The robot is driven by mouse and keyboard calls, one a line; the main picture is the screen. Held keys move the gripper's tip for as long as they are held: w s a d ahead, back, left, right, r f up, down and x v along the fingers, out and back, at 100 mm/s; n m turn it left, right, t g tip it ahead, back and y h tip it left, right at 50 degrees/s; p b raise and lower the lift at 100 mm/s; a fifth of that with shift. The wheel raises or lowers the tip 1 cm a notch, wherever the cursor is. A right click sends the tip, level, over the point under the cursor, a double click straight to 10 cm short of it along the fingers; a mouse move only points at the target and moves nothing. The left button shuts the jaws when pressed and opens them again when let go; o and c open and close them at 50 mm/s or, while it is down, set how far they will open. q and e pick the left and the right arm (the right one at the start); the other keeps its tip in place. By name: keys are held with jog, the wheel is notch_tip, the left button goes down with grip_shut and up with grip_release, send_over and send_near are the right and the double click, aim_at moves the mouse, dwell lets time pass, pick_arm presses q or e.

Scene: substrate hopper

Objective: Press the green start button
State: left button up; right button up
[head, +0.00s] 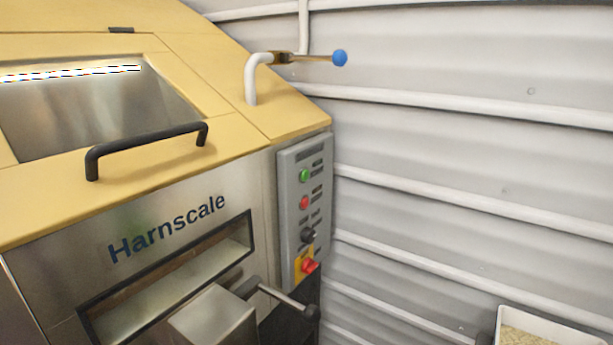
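The green start button (304,175) is a small round button near the top of a grey control panel (288,220) on the right front corner of the yellow and steel machine (190,225). Below it on the panel are a red button (303,202), a black knob (308,235) and a red switch on a yellow plate (310,266). Nothing covers the green button. Neither of my grippers shows in the head view.
A black handle (150,143) sticks out from the yellow lid. A lever (285,297) juts out below the panel. A pipe with a blue-knobbed valve (340,58) rises behind. A container of pale material (535,325) stands at lower right, by the ribbed wall (470,180).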

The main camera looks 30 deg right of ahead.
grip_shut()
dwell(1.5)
